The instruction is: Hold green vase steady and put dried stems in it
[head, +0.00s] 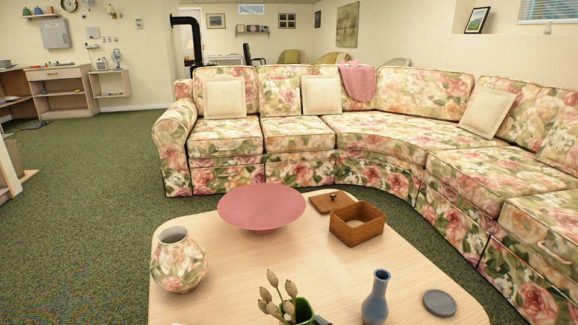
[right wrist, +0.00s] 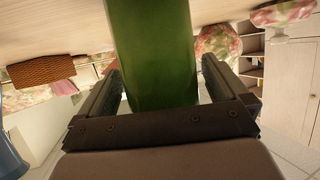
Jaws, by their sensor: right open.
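The green vase (head: 303,312) is at the bottom edge of the head view, on the near part of the table, mostly cut off. Dried stems (head: 284,297) with pale seed pods show at its left side and over its rim. I cannot tell whether their lower ends are inside it. In the right wrist view, which is upside down, the green vase (right wrist: 150,30) stands between the fingers of my right gripper (right wrist: 160,66). The gripper is open, with narrow gaps beside the vase. A dark tip beside the vase in the head view seems mine. My left gripper is not in view.
On the wooden table (head: 215,265) are a pink bowl (head: 262,208), a floral vase (head: 178,262), a woven box (head: 357,230) with its lid (head: 331,203), a blue vase (head: 376,299) and a grey disc (head: 439,303). A floral sofa (head: 310,135) curves behind.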

